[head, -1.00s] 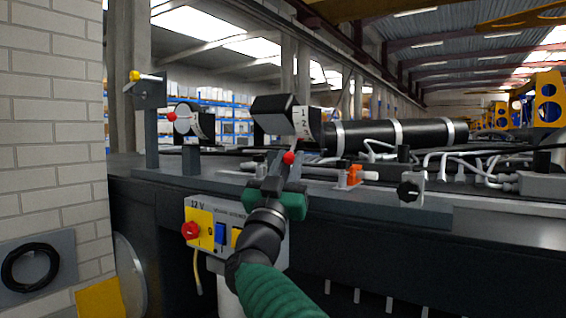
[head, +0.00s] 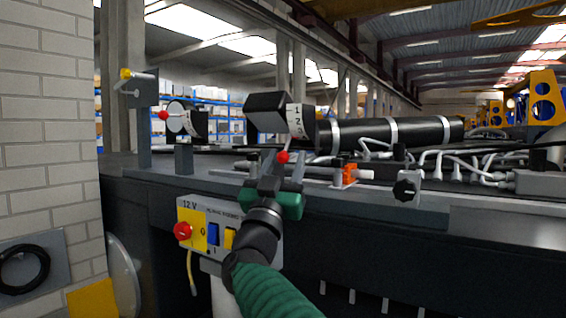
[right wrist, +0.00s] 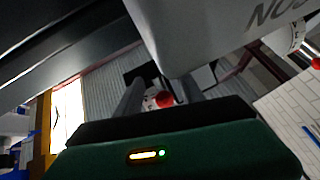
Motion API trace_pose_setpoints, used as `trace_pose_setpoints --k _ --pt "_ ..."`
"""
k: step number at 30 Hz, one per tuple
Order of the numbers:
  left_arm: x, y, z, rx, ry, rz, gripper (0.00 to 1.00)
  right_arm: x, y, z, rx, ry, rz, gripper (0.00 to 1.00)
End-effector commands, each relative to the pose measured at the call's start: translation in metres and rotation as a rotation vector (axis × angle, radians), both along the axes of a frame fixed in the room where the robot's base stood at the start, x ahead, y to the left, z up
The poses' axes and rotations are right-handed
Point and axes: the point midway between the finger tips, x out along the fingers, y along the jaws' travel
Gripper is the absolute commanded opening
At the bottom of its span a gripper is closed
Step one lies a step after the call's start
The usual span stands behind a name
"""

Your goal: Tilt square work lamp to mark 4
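The square work lamp (head: 267,111), a dark box-shaped head, stands on the chassis deck. A white scale (head: 296,118) on its right side shows marks 1 and 2; the lower marks are hard to read. A red ball knob (head: 283,157) on a lever sits below the scale. My right gripper (head: 282,164) is open, its two fingers on either side of the knob. In the right wrist view the knob (right wrist: 165,99) shows between the fingers with gaps at both sides. The lamp's grey housing (right wrist: 190,30) fills the top there. My left gripper is out of view.
A round lamp (head: 176,118) with its own red knob stands to the left. A black cylinder (head: 385,134), pale hoses, an orange-handled valve (head: 349,174) and a black knob (head: 405,190) lie to the right.

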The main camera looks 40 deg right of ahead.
Motion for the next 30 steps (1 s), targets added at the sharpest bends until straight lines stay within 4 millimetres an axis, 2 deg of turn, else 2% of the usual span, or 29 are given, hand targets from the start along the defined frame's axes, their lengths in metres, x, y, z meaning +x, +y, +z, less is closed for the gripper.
trace_pose_setpoints --k 11,16,24,30 --pt "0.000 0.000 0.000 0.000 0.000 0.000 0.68 -0.001 0.003 0.000 -0.001 0.000 0.002 0.45" --pt "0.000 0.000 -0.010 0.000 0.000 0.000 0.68 -0.006 0.011 -0.011 0.000 -0.001 0.004 0.45" --pt "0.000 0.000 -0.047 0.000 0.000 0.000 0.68 -0.042 0.058 -0.059 0.001 -0.001 0.006 0.45" --pt "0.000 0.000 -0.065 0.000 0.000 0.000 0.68 -0.067 0.092 -0.089 -0.001 -0.001 0.004 0.45"
